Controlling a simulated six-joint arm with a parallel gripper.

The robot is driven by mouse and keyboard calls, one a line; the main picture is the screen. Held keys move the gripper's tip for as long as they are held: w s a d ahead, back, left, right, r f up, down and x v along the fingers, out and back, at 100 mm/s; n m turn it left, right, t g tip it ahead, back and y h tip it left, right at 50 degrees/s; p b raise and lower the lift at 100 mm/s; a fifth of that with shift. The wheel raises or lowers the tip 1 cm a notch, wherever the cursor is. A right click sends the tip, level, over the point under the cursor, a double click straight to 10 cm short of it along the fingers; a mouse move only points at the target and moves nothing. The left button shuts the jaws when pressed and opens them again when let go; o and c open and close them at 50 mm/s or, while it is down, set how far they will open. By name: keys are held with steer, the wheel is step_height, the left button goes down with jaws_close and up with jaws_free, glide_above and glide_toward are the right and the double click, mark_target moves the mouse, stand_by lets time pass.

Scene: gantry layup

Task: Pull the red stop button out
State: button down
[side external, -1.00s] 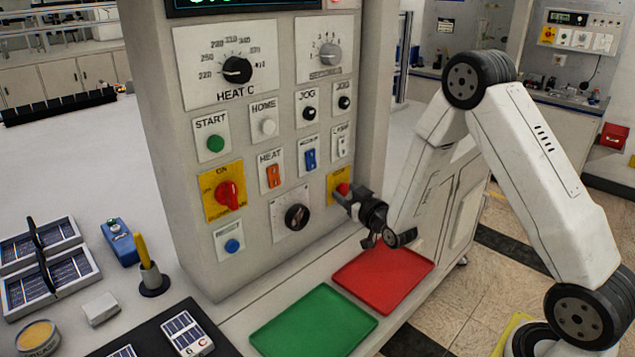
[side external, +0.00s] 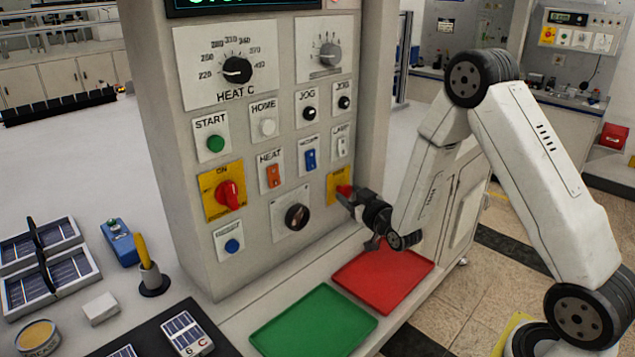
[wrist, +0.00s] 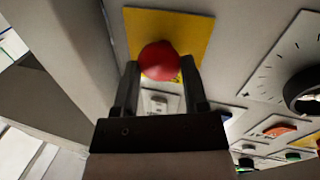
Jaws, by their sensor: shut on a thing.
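The red stop button (wrist: 160,60) is a round red mushroom head on a yellow plate (wrist: 193,30) at the lower right of the panel. It also shows in the side view (side external: 344,189), partly hidden by my gripper. My gripper (side external: 349,198) reaches the button from the right and front. In the wrist view, the two dark fingers of my gripper (wrist: 160,75) stand on either side of the red head and are shut on it.
The grey panel (side external: 262,215) carries several knobs and switches, with a white lamp switch (side external: 342,145) just above the stop button. A red tray (side external: 400,290) and a green tray (side external: 312,325) lie below on the bench.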

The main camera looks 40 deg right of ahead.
steer(key=shift+s, duration=0.1)
steer(key=shift+c, duration=0.2)
jaws_free()
steer(key=shift+s, duration=0.1)
steer(key=v, duration=0.7)
steer(key=shift+s, duration=0.3)
steer(key=shift+w+a, duration=0.1)
steer(key=shift+a, duration=0.1)
